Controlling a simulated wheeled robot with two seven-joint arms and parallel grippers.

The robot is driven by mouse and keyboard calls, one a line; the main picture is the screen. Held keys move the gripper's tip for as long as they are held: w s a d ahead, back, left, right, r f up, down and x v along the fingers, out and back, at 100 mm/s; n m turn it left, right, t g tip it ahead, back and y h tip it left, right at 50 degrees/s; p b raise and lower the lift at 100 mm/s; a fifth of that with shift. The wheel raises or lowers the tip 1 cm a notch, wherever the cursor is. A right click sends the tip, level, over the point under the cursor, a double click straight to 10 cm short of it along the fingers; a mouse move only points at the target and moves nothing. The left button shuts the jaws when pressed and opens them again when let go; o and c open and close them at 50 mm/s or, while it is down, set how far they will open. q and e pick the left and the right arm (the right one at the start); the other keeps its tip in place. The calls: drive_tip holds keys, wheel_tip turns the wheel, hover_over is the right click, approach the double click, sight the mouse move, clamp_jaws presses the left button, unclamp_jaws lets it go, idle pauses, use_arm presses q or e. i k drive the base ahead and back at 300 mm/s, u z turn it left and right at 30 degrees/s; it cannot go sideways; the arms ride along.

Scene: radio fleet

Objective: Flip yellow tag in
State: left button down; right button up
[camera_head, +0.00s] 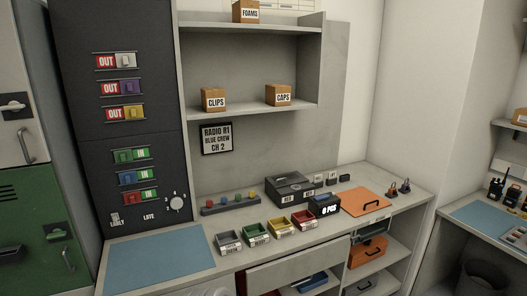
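The yellow tag (134,111) sits in the third row of the dark board (88,190) on the left. It is at the right end of its slot, and a red OUT label (110,114) shows to its left. Neither of my grippers is in this view.
Above the yellow tag are a purple tag (122,87) and a white tag (124,61), both beside OUT. Below are green, blue and red tags with IN showing. A counter with a blue mat (160,258) and several colored bins stands to the right. A green locker (40,225) stands left.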

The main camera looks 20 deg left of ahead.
sight(136, 111)
drive_tip(key=u, duration=0.7)
drive_tip(key=i, duration=0.75)
drive_tip(key=u, duration=0.5)
